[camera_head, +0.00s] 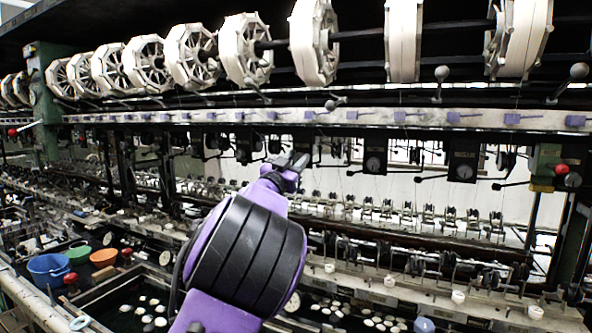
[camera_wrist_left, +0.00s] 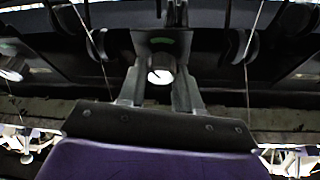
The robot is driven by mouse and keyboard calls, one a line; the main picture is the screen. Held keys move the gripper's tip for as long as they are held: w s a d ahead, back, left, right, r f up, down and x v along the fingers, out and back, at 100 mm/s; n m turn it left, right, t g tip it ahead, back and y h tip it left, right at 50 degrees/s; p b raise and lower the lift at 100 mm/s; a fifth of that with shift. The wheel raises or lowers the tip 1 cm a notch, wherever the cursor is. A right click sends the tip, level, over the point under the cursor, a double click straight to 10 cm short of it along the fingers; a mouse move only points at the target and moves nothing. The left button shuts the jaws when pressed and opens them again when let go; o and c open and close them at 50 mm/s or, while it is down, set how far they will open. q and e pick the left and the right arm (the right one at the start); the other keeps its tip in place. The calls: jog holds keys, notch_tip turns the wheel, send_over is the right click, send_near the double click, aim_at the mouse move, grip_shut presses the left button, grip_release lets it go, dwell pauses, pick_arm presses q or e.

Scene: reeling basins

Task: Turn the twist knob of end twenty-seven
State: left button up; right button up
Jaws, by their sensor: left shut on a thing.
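My left gripper (camera_head: 292,160) is raised to the row of dark boxes under the long pale rail in the head view. In the left wrist view, its two fingers (camera_wrist_left: 160,74) stand on either side of a dark box (camera_wrist_left: 150,42) with a green label and a round white dial (camera_wrist_left: 160,76). The gripper is shut on a small part there, seemingly the twist knob; the exact grip is hard to make out. No end number is readable. My right gripper is not in view.
Similar boxes with dials (camera_head: 374,165) hang along the rail, with levers and fine threads around them. Large white reels (camera_head: 314,40) run above. Below are basins with white cocoons and blue (camera_head: 48,268), green and orange (camera_head: 103,257) bowls.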

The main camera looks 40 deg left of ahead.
pick_arm(q)
jog(key=m+h+b, duration=0.1)
jog(key=m+h, duration=0.1)
jog(key=m, duration=0.3)
jog(key=shift+f, duration=0.2)
jog(key=shift+a+r+m+g+h+b, duration=0.1)
jog(key=shift+m+g+h+b, duration=0.2)
jog(key=shift+m+h, duration=0.5)
jog(key=shift+m+g+h+b, duration=0.2)
jog(key=shift+m+h+b, duration=0.1)
jog(key=shift+m, duration=0.9)
jog(key=o, duration=1)
jog(key=shift+o, duration=0.2)
jog(key=shift+w+a, duration=0.1)
